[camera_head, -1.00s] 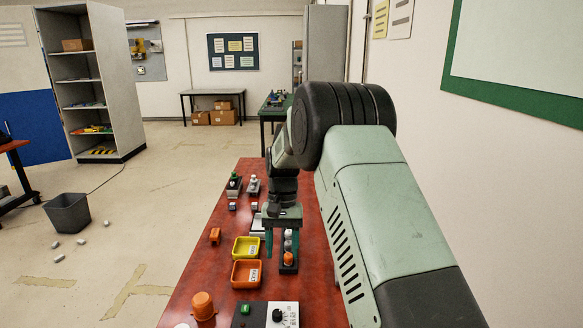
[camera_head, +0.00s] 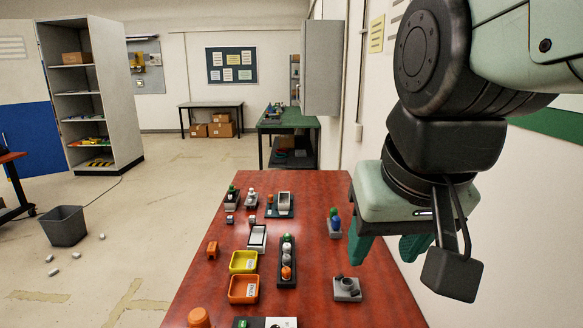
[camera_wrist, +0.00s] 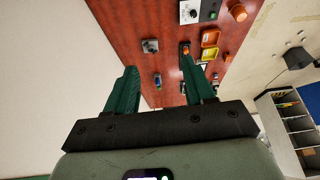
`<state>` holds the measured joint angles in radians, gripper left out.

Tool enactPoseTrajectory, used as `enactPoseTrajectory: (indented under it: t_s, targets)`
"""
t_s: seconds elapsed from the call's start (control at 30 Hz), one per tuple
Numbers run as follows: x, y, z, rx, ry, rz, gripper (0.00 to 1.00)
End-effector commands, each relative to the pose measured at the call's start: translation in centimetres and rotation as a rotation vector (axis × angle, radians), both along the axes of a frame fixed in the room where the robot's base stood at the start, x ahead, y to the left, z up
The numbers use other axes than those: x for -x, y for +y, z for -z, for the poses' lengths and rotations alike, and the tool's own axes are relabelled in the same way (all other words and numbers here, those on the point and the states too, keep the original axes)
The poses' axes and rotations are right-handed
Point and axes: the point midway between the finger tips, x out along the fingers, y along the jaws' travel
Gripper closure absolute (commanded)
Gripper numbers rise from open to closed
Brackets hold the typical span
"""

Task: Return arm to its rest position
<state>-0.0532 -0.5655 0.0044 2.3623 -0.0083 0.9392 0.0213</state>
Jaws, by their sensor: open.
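My gripper (camera_head: 385,240) is at the right of the head view, raised above the right edge of the red table (camera_head: 375,285). Its two green fingers are apart with nothing between them. The wrist view also shows the open fingers (camera_wrist: 160,90) with the table beyond them. My arm is folded back to the right, near the wall.
A bin (camera_head: 64,226) stands on the floor at left.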

Motion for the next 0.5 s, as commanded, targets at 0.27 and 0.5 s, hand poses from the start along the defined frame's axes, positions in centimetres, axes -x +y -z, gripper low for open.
enactPoseTrajectory:
  t_s: [0.27,0.5]
  targets:
    - [3.8,-0.8,1.1,0.006,-0.086,0.002,0.47]
    - [3.9,-0.8,1.2,0.006,-0.087,0.002,0.47]
